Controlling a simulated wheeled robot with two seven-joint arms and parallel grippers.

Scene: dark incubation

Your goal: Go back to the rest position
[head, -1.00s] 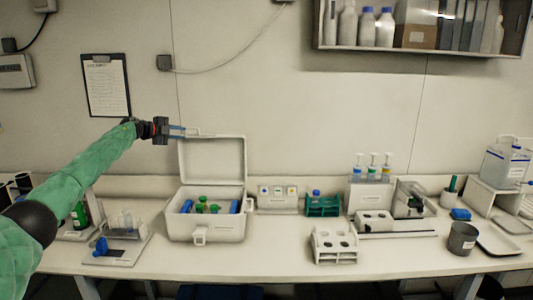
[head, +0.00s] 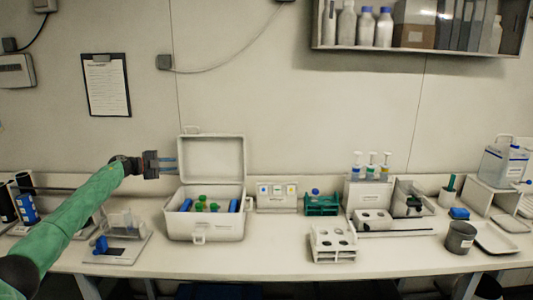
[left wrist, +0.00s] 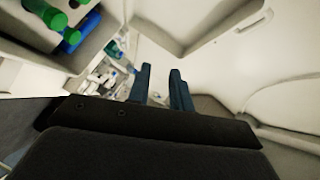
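My left gripper (head: 170,163) is at the end of my green-sleeved arm, which comes in from the left. It points right, just left of the raised lid of a white cooler box (head: 213,229). Its two blue fingers are apart with nothing between them; the gap also shows in the left wrist view (left wrist: 160,82). My right gripper is not in the head view.
The open box holds green-capped tubes (head: 200,203) and blue items. A small stand (head: 118,250) is below my left arm. A white rack (head: 333,243), a green rack (head: 322,206) and a grey cup (head: 460,237) stand further right on the bench.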

